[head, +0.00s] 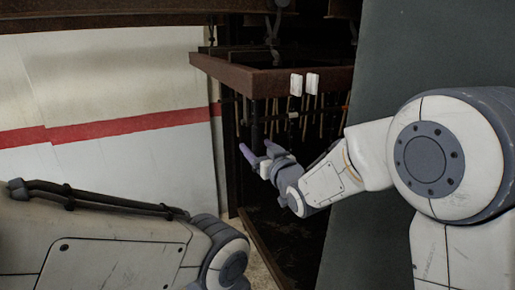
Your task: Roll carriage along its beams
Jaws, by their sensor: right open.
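The carriage (235,76) looks like a rust-brown frame hanging below dark overhead beams (110,20), with a dark hanger above it. Two small white blocks or tags (297,85) show at its front edge. My right gripper (258,152) is below the carriage's front edge, with its purple fingers spread and nothing between them. It appears apart from the frame. My left arm comes in at the lower left, and its gripper is not in view. The carriage's right end is hidden behind a grey panel.
A tall dark grey panel (385,60) stands at the right, behind my right arm. A white wall with a red stripe (105,128) fills the left. Several thin rods hang in the dark space under the frame. The floor (262,272) shows in a narrow strip.

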